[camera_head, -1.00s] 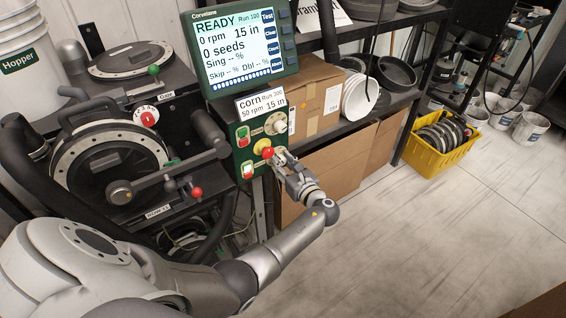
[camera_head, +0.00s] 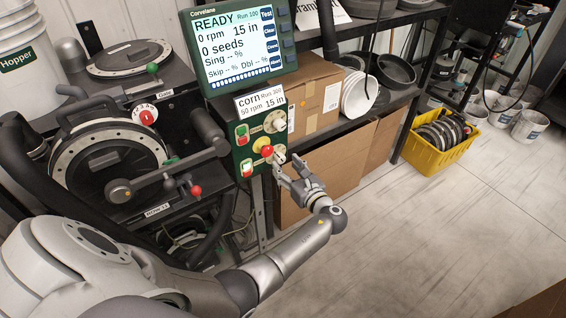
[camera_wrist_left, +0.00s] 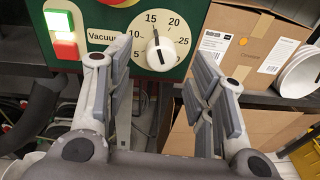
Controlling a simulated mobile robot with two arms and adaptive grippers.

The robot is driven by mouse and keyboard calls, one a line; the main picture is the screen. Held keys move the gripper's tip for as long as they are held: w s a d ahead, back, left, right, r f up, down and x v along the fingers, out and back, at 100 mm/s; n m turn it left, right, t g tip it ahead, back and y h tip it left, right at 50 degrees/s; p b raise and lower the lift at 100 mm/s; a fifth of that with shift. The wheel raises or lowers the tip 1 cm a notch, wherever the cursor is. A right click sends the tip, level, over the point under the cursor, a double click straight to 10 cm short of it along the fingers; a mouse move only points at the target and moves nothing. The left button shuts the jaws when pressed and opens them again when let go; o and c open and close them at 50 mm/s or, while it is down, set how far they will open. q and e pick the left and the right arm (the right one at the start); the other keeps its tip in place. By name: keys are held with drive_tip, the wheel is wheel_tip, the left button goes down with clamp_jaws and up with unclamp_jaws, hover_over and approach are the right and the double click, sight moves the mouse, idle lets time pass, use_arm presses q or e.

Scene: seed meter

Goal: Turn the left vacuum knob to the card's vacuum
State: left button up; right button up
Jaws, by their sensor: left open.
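The green control panel (camera_head: 244,168) carries a lower white vacuum knob (camera_head: 280,154), which also shows in the left wrist view (camera_wrist_left: 160,54). Its dial is marked 15, 20, 25, with "Vacuum" to its left. The dark pointer line stands near the 15 mark. My left gripper (camera_head: 281,168), also in the left wrist view (camera_wrist_left: 163,62), is open and empty. Its fingers are to either side of the knob in that view, apparently short of it. My right gripper is not in view.
A red mushroom button (camera_head: 267,151) sits left of the knob; an upper knob (camera_head: 275,122) is above. The monitor (camera_head: 240,48) shows 15 in. Cardboard boxes (camera_head: 325,185) stand right of the panel. Floor at the right is open around a yellow crate (camera_head: 432,165).

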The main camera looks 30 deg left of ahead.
use_arm(q)
drive_tip(key=v, duration=0.8)
drive_tip(key=shift+d, duration=0.35)
drive_tip(key=shift+s+r, duration=0.1)
drive_tip(key=shift+s, duration=0.05)
drive_tip(key=s+d+f+n+g+h, duration=0.1)
drive_tip(key=s+f+n+h, duration=0.3)
drive_tip(key=f, duration=0.7)
drive_tip(key=s+f+m+g+h+b, duration=0.1)
drive_tip(key=s+f+h, duration=0.1)
drive_tip(key=s+f, duration=0.7)
drive_tip(key=s+d+f+n+g+h, duration=0.1)
drive_tip(key=s+f+n+g+h, duration=0.15)
drive_tip(key=f, duration=1.05)
drive_tip(key=s+f+n+h, duration=0.2)
drive_tip(key=s+f+n, duration=0.2)
drive_tip(key=s, duration=0.6)
drive_tip(key=s+d+f+n+g+h, duration=0.1)
drive_tip(key=s+f+n, duration=0.4)
drive_tip(key=s, duration=0.6)
drive_tip(key=s+d+f+n+g+h, duration=0.1)
drive_tip(key=s+f+n+h, duration=0.2)
drive_tip(key=s, duration=0.8)
wheel_tip(320, 180, down, 2)
drive_tip(key=n+b, duration=0.1)
drive_tip(key=n, duration=0.3)
drive_tip(key=shift+f+h, duration=0.15)
drive_tip(key=shift+h, duration=0.2)
